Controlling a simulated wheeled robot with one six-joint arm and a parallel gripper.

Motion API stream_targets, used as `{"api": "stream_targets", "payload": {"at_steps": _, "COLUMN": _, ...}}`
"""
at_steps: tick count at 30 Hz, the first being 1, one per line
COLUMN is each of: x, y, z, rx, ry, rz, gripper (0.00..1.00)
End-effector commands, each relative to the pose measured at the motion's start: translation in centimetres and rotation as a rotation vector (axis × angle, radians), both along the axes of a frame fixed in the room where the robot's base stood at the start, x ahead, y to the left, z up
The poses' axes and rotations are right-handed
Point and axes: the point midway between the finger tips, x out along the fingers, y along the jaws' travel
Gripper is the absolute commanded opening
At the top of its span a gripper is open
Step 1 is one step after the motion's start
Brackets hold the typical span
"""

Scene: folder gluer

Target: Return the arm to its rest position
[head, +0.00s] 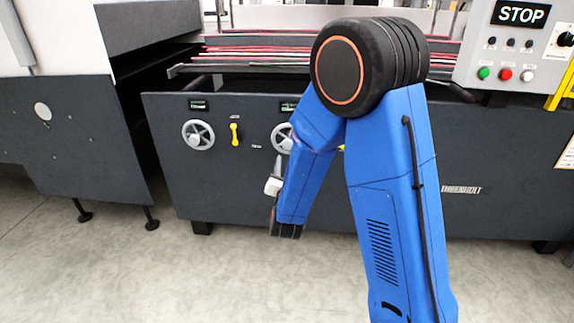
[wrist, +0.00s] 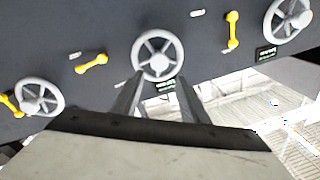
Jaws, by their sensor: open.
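My blue arm (head: 385,170) is raised in front of the machine, bent at a black elbow joint with an orange ring (head: 340,70). Its forearm (head: 305,180) slopes down and to the left towards the machine's front. In the wrist view my gripper (wrist: 160,78) has two grey fingers apart with nothing between them. They point at a grey handwheel (wrist: 158,55) on the dark front panel; I cannot tell how large the gap is. In the head view the fingers are not clearly seen.
The dark machine front (head: 240,170) carries a handwheel (head: 198,135), a yellow lever (head: 235,133) and small displays. A control box (head: 515,45) with a STOP sign and coloured buttons stands at upper right. Red-edged belts (head: 260,50) run above. The floor (head: 150,270) in front is clear.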

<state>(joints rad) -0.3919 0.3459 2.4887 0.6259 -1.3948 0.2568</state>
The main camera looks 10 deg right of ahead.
Motion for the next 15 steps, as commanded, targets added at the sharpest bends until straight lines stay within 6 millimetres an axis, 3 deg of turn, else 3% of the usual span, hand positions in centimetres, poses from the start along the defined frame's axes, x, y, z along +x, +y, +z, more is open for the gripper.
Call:
{"api": "stream_targets", "payload": {"at_steps": 8, "x": 0.0, "y": -0.1, "z": 0.3, "rx": 0.007, "ry": 0.014, "rz": 0.006, "gripper": 0.4}}
{"api": "stream_targets", "payload": {"at_steps": 15, "x": -0.4, "y": -0.6, "z": 2.1, "rx": 0.044, "ry": 0.137, "rz": 0.074, "gripper": 0.4}}
